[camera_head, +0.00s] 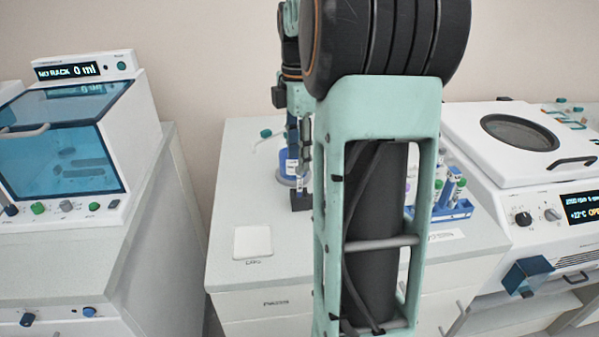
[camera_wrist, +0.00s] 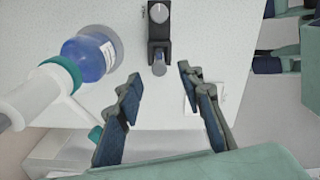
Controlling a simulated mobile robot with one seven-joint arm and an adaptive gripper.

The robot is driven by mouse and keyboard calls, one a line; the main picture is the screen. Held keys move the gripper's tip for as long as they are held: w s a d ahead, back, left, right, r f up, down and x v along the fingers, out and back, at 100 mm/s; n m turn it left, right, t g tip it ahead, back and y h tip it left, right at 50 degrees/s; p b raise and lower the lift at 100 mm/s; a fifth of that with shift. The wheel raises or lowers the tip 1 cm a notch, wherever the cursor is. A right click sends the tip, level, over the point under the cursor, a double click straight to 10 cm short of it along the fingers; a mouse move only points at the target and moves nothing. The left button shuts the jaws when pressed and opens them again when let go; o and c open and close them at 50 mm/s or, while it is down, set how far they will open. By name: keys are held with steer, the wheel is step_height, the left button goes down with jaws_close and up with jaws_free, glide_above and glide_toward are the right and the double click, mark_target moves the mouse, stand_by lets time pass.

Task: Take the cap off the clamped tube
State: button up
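A black clamp (camera_wrist: 157,35) stands on the white bench, at the top middle of the wrist view. A round grey top (camera_wrist: 160,12) in it appears to be the capped tube seen from above; the tube's body is hidden there. A small grey knob (camera_wrist: 158,68) sticks out of the clamp's near side. In the head view the clamp's dark base (camera_head: 300,201) shows just left of my arm, with pale labelled parts above it. My gripper (camera_wrist: 159,73) is open and empty, its fingers spread either side of the clamp's line and short of the grey top.
A blue bottle (camera_wrist: 88,55) with a white, teal-ringed dispenser stands close left of the clamp. In the head view, a blue tube rack (camera_head: 455,210) stands right of my arm. A white square pad (camera_head: 252,242) lies at front left, with clear bench around it.

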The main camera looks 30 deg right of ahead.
step_height(320, 180, down, 2)
steer(key=shift+f, duration=0.1)
steer(key=c, duration=0.8)
